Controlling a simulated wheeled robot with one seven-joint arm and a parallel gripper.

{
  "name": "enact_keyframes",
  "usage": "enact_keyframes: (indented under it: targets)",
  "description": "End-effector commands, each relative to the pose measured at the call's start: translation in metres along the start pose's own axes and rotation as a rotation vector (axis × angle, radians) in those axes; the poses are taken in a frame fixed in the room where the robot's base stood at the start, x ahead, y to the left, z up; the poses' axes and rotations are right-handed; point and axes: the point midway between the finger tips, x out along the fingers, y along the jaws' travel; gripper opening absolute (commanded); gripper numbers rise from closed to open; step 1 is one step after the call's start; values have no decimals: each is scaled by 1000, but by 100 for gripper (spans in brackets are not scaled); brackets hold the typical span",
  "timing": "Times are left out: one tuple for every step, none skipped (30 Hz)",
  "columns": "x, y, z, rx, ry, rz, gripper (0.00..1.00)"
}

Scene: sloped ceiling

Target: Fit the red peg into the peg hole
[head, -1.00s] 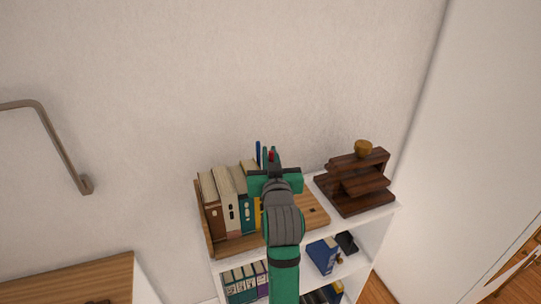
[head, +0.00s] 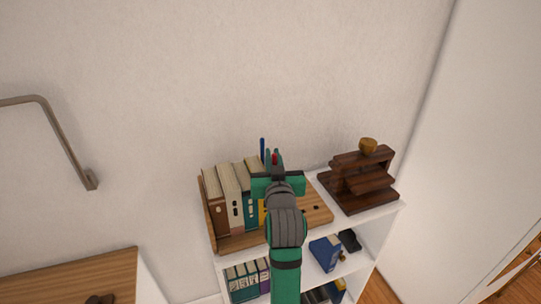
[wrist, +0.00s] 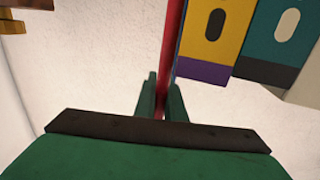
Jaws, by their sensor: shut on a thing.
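My gripper (head: 274,157) is raised in front of the bookcase top in the head view, with its fingers pointing up toward the wall. It is shut on the red peg (head: 275,159), which shows as a small red spot between the fingers. In the wrist view the red peg (wrist: 171,38) is a long thin rod running from the top edge down between the two green fingers (wrist: 161,92). A wooden board (head: 318,214) lies on the bookcase top, partly hidden by my arm. A small dark hole (head: 316,207) shows near its right end.
Upright books (head: 229,200) stand left of my gripper. A thin blue rod (head: 262,149) rises just left of my fingers. A dark wooden stepped piece (head: 360,186) with a round knob stands on the right. Lower shelves hold more books (head: 325,253).

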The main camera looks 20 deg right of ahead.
Motion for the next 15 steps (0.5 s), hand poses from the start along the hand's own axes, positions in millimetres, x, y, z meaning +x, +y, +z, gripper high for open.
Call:
enact_keyframes:
  targets:
    - [0, 1, 2, 0, -1, 1, 0]
    - [0, 1, 2, 0, -1, 1, 0]
    - [0, 1, 3, 0, -1, 1, 0]
    - [0, 0, 4, 0, -1, 1, 0]
    - [0, 0, 4, 0, -1, 0, 0]
    - [0, -1, 5, 0, -1, -1, 0]
    - [0, -1, 6, 0, -1, -1, 0]
    - [0, -2, 6, 0, 0, -2, 0]
    - [0, -2, 7, 0, 0, -3, 0]
    - [0, -3, 8, 0, 0, -4, 0]
    - [0, -4, 8, 0, 0, -5, 0]
    - [1, -4, 9, 0, 0, -5, 0]
    - [1, -4, 10, -1, 0, -6, 0]
    - [1, -5, 10, -1, 0, -6, 0]
    - [1, -5, 11, -1, 0, -7, 0]
